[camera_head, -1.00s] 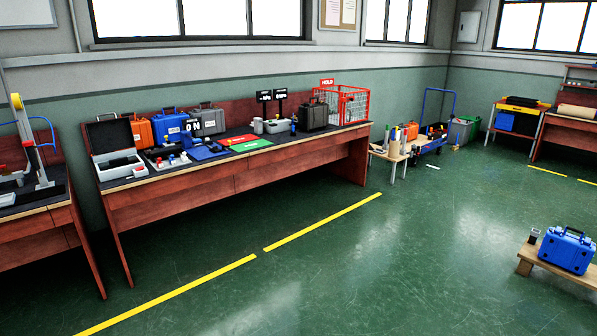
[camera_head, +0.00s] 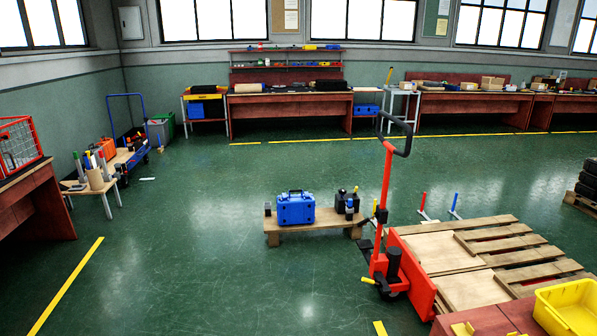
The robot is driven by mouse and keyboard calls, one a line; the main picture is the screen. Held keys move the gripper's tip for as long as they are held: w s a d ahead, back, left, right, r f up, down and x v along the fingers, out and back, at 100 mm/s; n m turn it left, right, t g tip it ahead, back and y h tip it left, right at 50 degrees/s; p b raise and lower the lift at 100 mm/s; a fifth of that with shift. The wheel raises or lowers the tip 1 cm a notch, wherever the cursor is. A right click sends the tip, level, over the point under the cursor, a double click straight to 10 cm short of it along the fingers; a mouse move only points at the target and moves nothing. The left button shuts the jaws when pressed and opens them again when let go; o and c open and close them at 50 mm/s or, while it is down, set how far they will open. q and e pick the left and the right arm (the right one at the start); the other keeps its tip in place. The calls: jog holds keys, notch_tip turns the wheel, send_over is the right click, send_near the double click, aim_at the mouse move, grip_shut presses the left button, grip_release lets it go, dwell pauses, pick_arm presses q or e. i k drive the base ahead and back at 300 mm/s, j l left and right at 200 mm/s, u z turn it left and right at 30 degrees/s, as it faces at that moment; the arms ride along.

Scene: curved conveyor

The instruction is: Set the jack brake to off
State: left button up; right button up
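A red pallet jack (camera_head: 382,250) with a tall upright red handle and a black loop grip (camera_head: 396,135) stands right of centre. It is beside a wooden pallet (camera_head: 485,290) on its right. A small yellow-tipped lever (camera_head: 368,281) sticks out low on its left side, and another small yellow part shows partway up the mast. I cannot tell which of these is the brake or how it is set. Neither of my grippers is in view.
A low wooden bench (camera_head: 290,239) with a blue case (camera_head: 296,208) stands left of the jack. A yellow bin (camera_head: 570,306) is at the bottom right. A small table (camera_head: 92,189) and a blue cart (camera_head: 135,150) are at the left.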

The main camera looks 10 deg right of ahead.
aim_at(368, 219)
jog(key=i+j+z, duration=0.2)
jog(key=z, duration=0.15)
jog(key=i+j+z, duration=0.6)
jog(key=j+z, duration=0.15)
jog(key=i+j, duration=0.15)
